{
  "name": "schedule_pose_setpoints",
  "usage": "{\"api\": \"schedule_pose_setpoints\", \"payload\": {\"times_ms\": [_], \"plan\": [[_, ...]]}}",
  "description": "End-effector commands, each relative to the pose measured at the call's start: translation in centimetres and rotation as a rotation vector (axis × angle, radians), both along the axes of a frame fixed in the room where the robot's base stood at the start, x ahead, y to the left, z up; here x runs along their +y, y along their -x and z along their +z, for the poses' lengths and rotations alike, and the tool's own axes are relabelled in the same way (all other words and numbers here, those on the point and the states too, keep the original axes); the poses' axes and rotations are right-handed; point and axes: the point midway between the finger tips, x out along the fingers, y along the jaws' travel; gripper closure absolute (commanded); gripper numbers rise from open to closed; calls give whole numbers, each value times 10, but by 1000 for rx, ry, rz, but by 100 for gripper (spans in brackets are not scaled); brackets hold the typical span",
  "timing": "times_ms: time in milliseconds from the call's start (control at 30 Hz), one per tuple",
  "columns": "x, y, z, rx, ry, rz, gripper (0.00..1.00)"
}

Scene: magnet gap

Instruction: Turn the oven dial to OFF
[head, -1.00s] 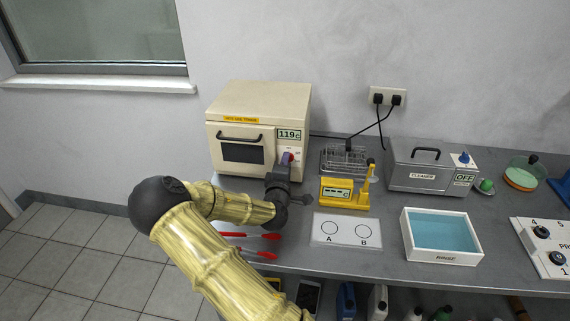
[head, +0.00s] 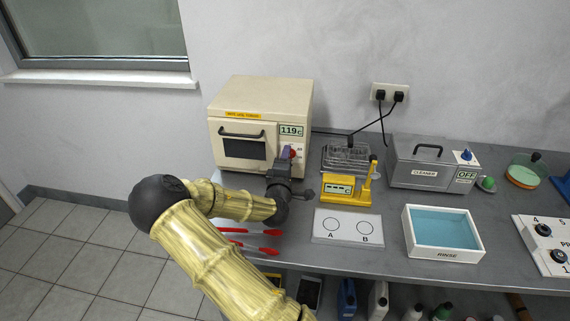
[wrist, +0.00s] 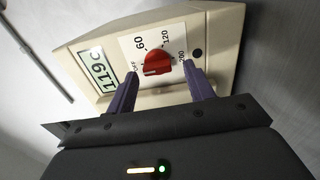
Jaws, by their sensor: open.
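The beige oven (head: 258,107) stands at the back left of the bench, its display reading 119 C. Its red dial (wrist: 157,62) is on the front panel, with marks OFF, 60, 120 and 200 around it in the wrist view. I cannot tell for sure which mark the dial points at. My gripper (wrist: 161,72) is open, with one purple finger to each side of the dial and a gap on both sides. The fingertips are close to the panel. In the head view my gripper (head: 285,155) partly hides the dial (head: 293,153).
A wire rack (head: 345,157) and a yellow instrument (head: 345,191) stand right of the oven. Red-handled tools (head: 255,240) lie in front of it. The A/B plate (head: 347,227), rinse tray (head: 446,254) and cleaner (head: 415,172) are farther right.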

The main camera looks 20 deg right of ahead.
Motion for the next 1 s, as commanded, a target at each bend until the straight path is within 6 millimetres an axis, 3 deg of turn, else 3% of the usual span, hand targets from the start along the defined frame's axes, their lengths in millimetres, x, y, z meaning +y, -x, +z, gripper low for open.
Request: {"api": "schedule_pose_setpoints", "payload": {"times_ms": [267, 767, 1000], "plan": [[14, 17, -1, 0, -1, 3, 47], [70, 99, -1, 2, 0, 7, 47], [79, 110, 5, 4, 1, 5, 47]]}}
